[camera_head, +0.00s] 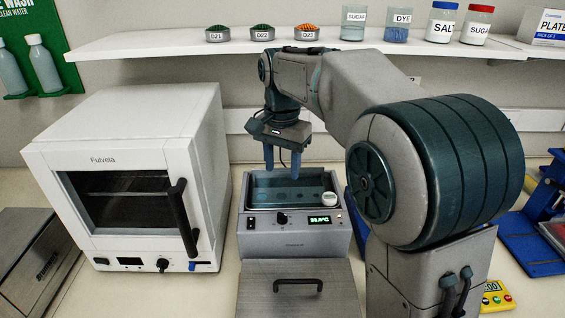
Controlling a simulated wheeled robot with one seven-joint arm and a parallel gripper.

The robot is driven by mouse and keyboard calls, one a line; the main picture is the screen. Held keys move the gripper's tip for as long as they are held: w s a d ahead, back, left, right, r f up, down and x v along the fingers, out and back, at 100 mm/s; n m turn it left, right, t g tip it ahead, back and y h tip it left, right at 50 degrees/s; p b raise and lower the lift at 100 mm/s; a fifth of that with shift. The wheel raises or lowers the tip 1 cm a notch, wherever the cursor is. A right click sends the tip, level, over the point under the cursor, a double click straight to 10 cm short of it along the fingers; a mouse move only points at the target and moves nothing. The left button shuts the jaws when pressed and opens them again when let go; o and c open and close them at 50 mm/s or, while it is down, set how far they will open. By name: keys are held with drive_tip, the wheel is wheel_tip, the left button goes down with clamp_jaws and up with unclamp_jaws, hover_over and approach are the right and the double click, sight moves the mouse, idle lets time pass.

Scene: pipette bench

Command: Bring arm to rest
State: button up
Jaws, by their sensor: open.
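My gripper (283,160) points straight down with its two blue fingers apart and nothing visible between them. It hangs above the back part of an open water bath (296,240), a grey box with a blue-green basin. My arm reaches in from the right and bends down at the wrist under the shelf. It hides part of the wall and shelf behind it.
A white oven (125,175) with a black handle stands left of the bath. A metal lid (300,300) lies in front of it. A shelf (160,40) with dishes, beakers and jars runs above. Blue equipment (530,235) and a yellow timer (495,297) stand at right.

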drive_tip(key=s+d+f+n+t, duration=0.1)
drive_tip(key=s+d+f+n, duration=0.2)
drive_tip(key=s+d, duration=0.3)
drive_tip(key=s+d+f+n+t, duration=0.2)
drive_tip(key=s+d, duration=0.5)
drive_tip(key=s, duration=0.8)
wheel_tip(320, 180, down, 3)
drive_tip(key=shift+s+r+n, duration=0.1)
drive_tip(key=shift+s+n, duration=0.15)
drive_tip(key=shift+n, duration=0.25)
